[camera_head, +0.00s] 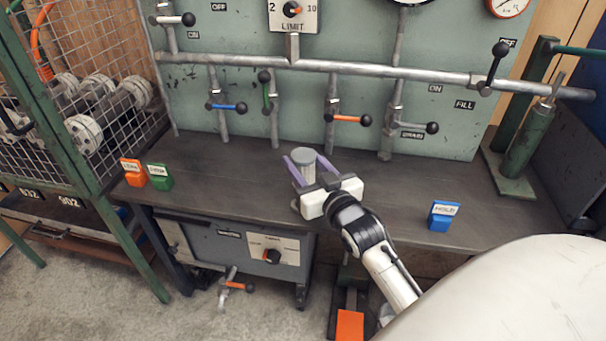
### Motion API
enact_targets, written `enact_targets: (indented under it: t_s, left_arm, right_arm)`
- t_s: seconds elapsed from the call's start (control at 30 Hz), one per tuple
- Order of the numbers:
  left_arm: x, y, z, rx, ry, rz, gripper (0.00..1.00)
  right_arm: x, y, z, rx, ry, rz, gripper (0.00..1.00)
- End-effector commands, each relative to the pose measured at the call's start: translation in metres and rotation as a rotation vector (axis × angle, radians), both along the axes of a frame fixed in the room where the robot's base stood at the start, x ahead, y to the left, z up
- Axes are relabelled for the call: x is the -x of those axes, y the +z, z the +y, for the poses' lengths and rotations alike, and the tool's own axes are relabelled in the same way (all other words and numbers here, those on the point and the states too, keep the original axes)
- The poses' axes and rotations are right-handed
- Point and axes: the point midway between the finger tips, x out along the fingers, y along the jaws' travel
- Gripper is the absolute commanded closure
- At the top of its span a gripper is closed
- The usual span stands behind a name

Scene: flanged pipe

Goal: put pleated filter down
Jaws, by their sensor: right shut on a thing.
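The pleated filter (304,163) is a small pale cylinder with a grey round cap. It stands upright between the purple fingers of my right gripper (307,168), over the middle of the dark bench top (235,182). My right gripper is shut on it. The filter's lower part is hidden by the gripper, so I cannot tell whether it touches the bench. My left gripper is not in view.
An orange block (132,172) and a green block (159,177) stand at the bench's left. A blue block (441,216) stands at the right. Behind is a green panel (300,108) with pipes and coloured valve levers. The bench beside the gripper is clear.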

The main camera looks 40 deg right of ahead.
Motion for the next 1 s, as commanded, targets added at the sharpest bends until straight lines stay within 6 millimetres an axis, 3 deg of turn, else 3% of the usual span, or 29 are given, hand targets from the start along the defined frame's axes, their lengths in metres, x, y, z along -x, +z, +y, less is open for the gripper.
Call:
enact_targets:
  t_s: [0.03, 0.13, 0.5, 0.53, 0.63, 1.0]
  left_arm:
    - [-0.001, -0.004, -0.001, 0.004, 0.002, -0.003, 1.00]
    - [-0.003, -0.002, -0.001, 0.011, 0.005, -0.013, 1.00]
    - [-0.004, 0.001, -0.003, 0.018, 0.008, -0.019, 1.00]
    - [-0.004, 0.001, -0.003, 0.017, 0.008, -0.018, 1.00]
    - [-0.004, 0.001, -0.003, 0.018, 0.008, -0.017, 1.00]
    - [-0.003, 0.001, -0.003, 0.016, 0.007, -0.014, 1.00]
  right_arm:
    - [0.000, -0.013, 0.000, -0.002, 0.000, 0.003, 0.81]
    - [0.000, -0.024, 0.000, -0.001, 0.000, 0.002, 0.81]
    - [0.000, -0.027, 0.000, -0.001, 0.000, 0.000, 0.81]
    - [0.000, -0.027, 0.000, -0.001, 0.000, 0.002, 0.53]
    - [0.000, -0.027, 0.000, -0.001, 0.000, 0.002, 0.38]
    - [0.002, -0.023, 0.001, -0.001, 0.000, 0.002, 0.38]
